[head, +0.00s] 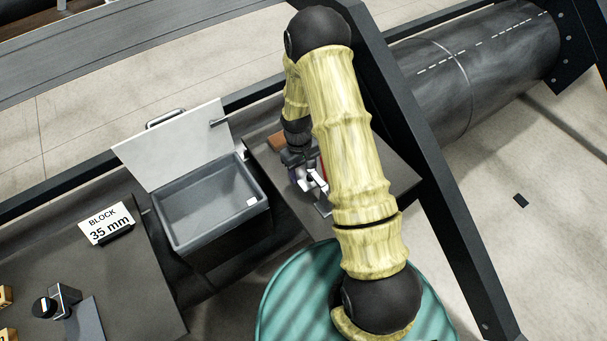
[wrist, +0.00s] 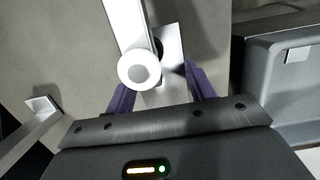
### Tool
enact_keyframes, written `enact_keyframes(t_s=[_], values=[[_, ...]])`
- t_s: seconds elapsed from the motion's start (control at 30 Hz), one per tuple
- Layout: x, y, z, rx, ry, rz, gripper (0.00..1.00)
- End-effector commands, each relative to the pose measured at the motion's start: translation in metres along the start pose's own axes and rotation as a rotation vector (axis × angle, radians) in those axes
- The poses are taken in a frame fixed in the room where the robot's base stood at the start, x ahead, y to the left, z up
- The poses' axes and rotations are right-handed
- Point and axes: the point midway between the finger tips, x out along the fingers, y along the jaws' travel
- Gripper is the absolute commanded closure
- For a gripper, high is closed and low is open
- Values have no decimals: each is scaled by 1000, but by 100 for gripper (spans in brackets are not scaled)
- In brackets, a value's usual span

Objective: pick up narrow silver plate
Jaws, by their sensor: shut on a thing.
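My gripper (head: 308,178) is low over the dark table, partly hidden behind my arm in the head view. In the wrist view, its purple fingers (wrist: 160,82) are on either side of a narrow silver plate (wrist: 172,62), and it is shut on this plate. A pale bar with a round white end (wrist: 138,69) overlaps the plate in that view and hides part of it. I cannot tell whether the plate is clear of the table.
The dark table (head: 262,160) bears a brown block (head: 277,141). To its left is a grey bin (head: 168,226) with its lid (head: 175,143) raised and a small white piece (head: 251,202) inside. A "BLOCK 35 mm" sign (head: 106,223) stands farther left. A teal round top (head: 285,290) is in front.

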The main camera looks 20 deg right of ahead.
Motion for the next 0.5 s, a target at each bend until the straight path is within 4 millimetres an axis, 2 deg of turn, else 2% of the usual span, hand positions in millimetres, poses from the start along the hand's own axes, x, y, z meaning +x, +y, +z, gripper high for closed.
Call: enact_keyframes(t_s=[0.17,0.3,0.5], values=[[-3,0,0,0,1,0,76],[-12,0,1,0,4,1,76],[-11,-37,1,-7,1,1,76]])
